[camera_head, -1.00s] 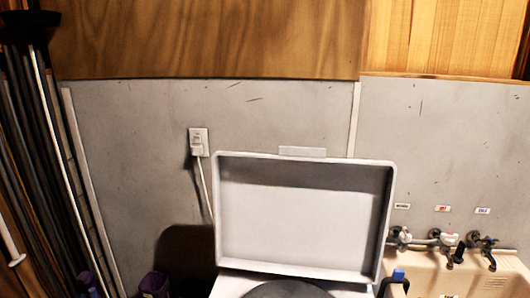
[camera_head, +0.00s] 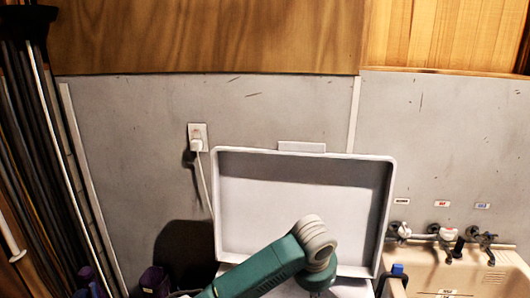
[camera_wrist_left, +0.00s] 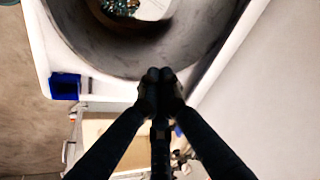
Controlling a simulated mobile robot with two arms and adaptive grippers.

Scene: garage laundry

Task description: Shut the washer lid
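The washer lid (camera_head: 300,205) is a shallow white tray-like panel, standing raised and open against the grey wall in the head view. Below it, a strip of the white washer top (camera_head: 350,288) shows. My teal left arm crosses in front of the lid's lower part; its gripper is out of frame there. In the left wrist view my left gripper (camera_wrist_left: 160,76) has its dark fingertips together, with nothing seen between them, over the rim of the round grey washer opening (camera_wrist_left: 110,58). A pale surface at right, likely the lid (camera_wrist_left: 265,90), is apart from the fingers. My right gripper is not in view.
A beige sink (camera_head: 450,275) with taps (camera_head: 445,237) stands right of the washer. A blue-topped item (camera_head: 397,270) sits between them. A plug and cord (camera_head: 197,142) hang on the wall. Long poles (camera_head: 40,130) and dark purple objects (camera_head: 153,282) are at left.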

